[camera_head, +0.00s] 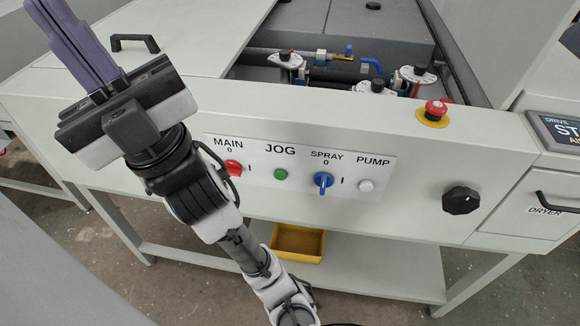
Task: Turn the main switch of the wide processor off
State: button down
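The main switch (233,168) is a red knob on the white control panel, under the label MAIN with a 0 above it and a mark I to its right. It looks turned sideways toward the I rather than up to the 0, but my arm and its cable partly cover its left side, so its exact angle is hard to tell. My gripper (68,38) is raised at the upper left, well above and left of the switch and apart from it. Its purple fingers lie close together, with nothing seen between them.
The panel (395,160) also has a green JOG button (281,174), a blue SPRAY knob (323,180) and a white PUMP button (366,185). A red emergency stop (436,109), a black knob (461,200) and a black handle (135,42) stick out of the machine.

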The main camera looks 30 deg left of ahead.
aim_at(234, 169)
jog(key=u, duration=1.1)
jog(key=k+l+z, duration=0.2)
jog(key=k+z, duration=0.25)
jog(key=i, duration=0.1)
